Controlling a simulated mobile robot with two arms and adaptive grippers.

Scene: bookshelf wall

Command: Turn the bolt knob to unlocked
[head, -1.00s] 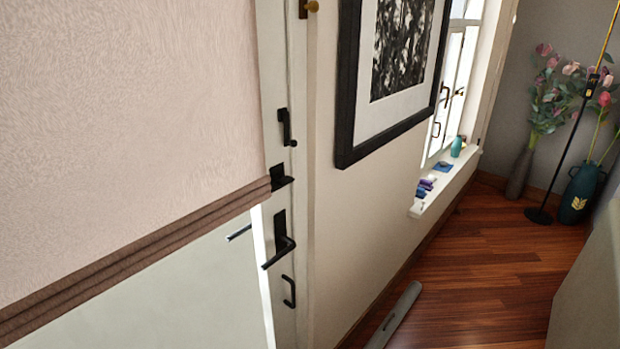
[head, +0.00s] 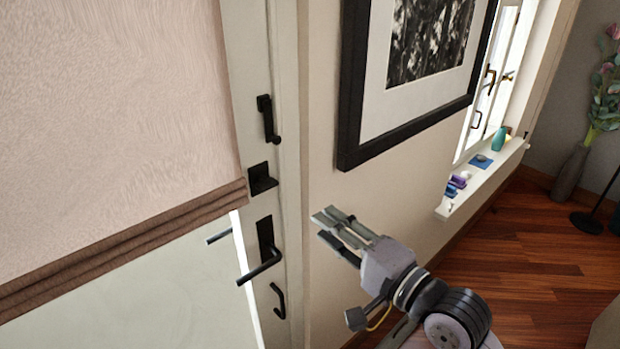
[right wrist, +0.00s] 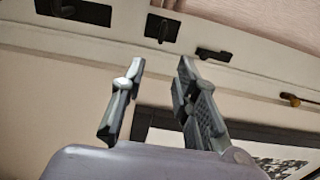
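On the white door (head: 255,70), a black square plate (head: 262,178) sits between an upper black latch (head: 268,118) and a black lever handle (head: 265,255). The plate looks like the bolt's fitting. In the right wrist view the plate (right wrist: 162,28) carries a small dark knob, whose turn position I cannot make out. My right gripper (head: 322,225) is open and empty, to the right of the door hardware and apart from it. In the right wrist view its fingers (right wrist: 160,64) point toward the plate with a gap between them. My left gripper is not in view.
A lower black pull (head: 278,300) is below the lever. A rolled brown-edged blind (head: 120,255) covers part of the door. A framed picture (head: 352,90) hangs right of the door, above my right gripper. A windowsill (head: 480,180) with small objects is farther right.

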